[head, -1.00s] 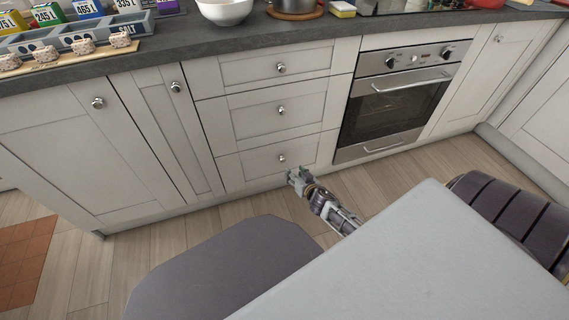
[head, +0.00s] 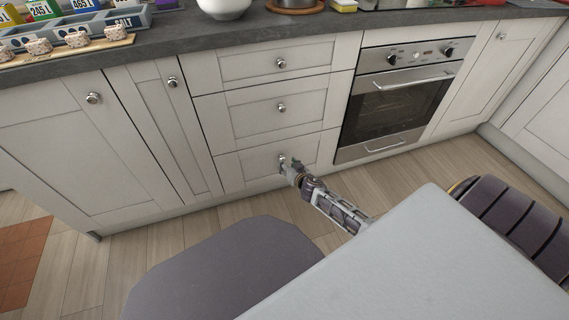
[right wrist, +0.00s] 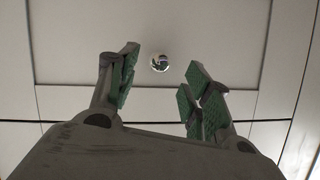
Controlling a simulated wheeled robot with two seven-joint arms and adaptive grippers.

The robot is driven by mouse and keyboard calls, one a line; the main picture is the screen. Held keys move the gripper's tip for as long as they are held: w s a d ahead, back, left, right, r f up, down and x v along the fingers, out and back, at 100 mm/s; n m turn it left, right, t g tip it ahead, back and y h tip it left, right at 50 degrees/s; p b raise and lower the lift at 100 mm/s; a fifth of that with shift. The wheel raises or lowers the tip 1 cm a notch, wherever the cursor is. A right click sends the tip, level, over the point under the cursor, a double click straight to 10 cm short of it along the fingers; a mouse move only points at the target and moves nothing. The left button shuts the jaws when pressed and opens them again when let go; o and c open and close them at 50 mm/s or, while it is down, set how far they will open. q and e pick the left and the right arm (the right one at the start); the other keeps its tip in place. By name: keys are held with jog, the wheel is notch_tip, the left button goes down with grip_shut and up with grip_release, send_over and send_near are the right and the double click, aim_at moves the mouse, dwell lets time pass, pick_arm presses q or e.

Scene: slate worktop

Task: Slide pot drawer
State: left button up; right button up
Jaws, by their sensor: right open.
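The drawers are three white fronts stacked left of the oven, each with a round metal knob. All three look closed. The bottom drawer (head: 240,167) has my right gripper (head: 287,165) at its knob, which is partly hidden in the head view. In the right wrist view the gripper (right wrist: 158,88) is open, its green-padded fingers apart. The shiny knob (right wrist: 159,63) shows beyond and between the fingertips, with nothing held. My left gripper is not in view.
A steel oven (head: 400,95) with a bar handle is right of the drawers. Cupboard doors (head: 75,140) stand to the left. The slate worktop (head: 180,45) above carries a white bowl (head: 223,8) and several small items.

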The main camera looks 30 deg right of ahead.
aim_at(284, 160)
jog(key=shift+b+x, duration=0.75)
jog(key=shift+x, duration=1.25)
grip_shut()
